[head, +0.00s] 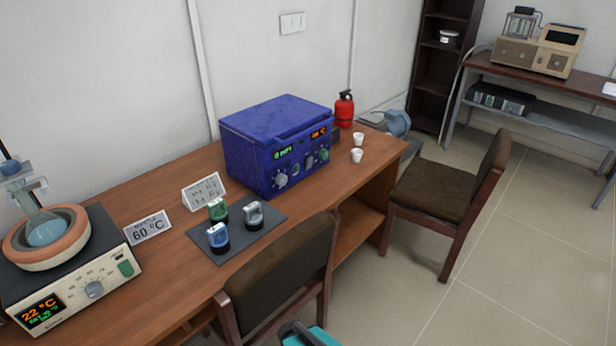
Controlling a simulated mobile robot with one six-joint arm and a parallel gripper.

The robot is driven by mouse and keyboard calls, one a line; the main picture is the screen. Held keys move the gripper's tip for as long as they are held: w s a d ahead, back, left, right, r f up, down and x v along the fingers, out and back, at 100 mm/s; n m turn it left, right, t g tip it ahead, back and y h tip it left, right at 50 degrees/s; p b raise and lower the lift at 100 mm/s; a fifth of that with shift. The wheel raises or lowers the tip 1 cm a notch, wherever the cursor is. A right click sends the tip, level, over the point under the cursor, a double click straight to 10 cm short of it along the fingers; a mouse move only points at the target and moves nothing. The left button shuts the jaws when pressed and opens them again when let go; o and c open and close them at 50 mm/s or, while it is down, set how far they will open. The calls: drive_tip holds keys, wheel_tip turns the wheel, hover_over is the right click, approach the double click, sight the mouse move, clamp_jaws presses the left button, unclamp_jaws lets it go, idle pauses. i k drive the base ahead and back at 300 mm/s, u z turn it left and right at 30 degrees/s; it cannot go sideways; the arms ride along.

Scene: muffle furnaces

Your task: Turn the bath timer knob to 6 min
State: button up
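The blue bath (277,143) is a boxy unit with a lid, standing on the wooden desk. Its front has a green display (283,152) that seems to read 0 min and an orange display (319,133) too small to read surely. Under the green display is a light grey round knob (281,179), the likely timer knob; its pointer is too small to read. A green knob (323,155) sits at the right of the panel. My gripper's fingers are not in view; only a dark and teal part, probably of my arm, shows at the bottom edge, well away from the bath.
A dark mat (250,240) with several small coloured-top items lies in front of the bath. A heating unit (75,270) stands at left beside a 60 °C card (148,228). A chair (285,270) stands against the desk front. White cups (357,155) stand right of the bath.

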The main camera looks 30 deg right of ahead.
sight(281, 180)
drive_tip(key=z, duration=0.3)
drive_tip(key=k, duration=1.4)
drive_tip(key=u, duration=1.05)
drive_tip(key=i, duration=1)
drive_tip(key=z, duration=0.05)
